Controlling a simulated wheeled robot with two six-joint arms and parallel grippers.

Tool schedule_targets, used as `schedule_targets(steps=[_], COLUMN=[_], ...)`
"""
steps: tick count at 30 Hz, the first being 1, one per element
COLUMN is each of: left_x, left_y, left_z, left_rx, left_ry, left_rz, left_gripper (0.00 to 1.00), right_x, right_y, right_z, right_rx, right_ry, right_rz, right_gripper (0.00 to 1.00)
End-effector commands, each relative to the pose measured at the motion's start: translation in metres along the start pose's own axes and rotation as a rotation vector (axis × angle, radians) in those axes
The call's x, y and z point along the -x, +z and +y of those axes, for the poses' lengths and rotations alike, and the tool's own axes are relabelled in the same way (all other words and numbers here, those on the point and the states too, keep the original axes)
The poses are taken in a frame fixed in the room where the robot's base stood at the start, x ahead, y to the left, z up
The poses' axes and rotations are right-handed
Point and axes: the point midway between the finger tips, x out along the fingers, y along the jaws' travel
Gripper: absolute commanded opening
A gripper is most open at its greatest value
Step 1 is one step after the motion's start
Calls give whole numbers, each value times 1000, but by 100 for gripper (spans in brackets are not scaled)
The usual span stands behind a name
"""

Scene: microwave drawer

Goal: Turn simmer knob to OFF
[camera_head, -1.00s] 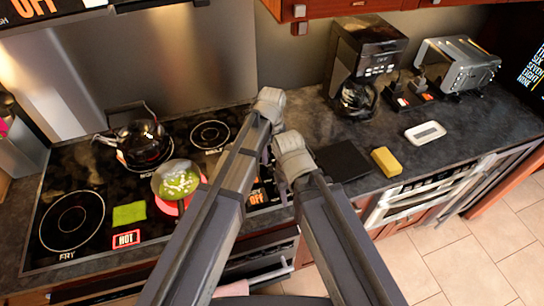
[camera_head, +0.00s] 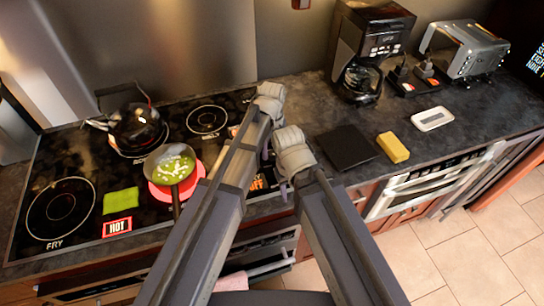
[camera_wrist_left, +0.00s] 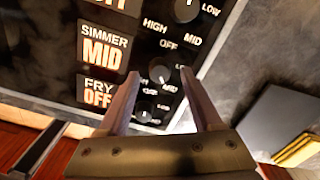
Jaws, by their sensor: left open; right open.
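In the left wrist view, the simmer knob (camera_wrist_left: 161,74) is a small black dial on the black stove panel, with OFF, MID and HIGH printed around it. The lit simmer label (camera_wrist_left: 103,48) beside it reads MID. My left gripper (camera_wrist_left: 160,70) is open, its two fingers on either side of the knob in the picture; I cannot tell whether they touch it. In the head view my left gripper (camera_head: 264,142) is over the stove's right end, mostly hidden by its arm, which also covers the knobs. My right gripper (camera_head: 284,184) is open and lower, near the counter's front edge.
A fry knob (camera_wrist_left: 147,108) lies close below, its label reading OFF. Another knob (camera_wrist_left: 187,9) is above. A pan (camera_head: 172,170) and a black kettle (camera_head: 138,130) stand on the stove. A dark board (camera_head: 346,147) and yellow sponge (camera_head: 393,147) lie to the right.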

Motion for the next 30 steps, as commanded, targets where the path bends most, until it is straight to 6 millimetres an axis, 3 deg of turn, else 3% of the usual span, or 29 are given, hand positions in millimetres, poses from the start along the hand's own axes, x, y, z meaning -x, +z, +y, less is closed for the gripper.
schedule_targets(steps=[3,13,30], left_x=[-13,-13,-13], left_y=[0,0,0], left_z=[0,0,0], left_rx=[0,0,0], left_ry=[0,0,0], left_rz=[0,0,0], left_gripper=[66,65,1], right_x=[-13,-13,-13], right_y=[-1,-1,-1], right_z=[-1,-1,-1], right_rx=[0,0,0], right_ry=[0,0,0], right_rz=[0,0,0], right_gripper=[50,50,50])
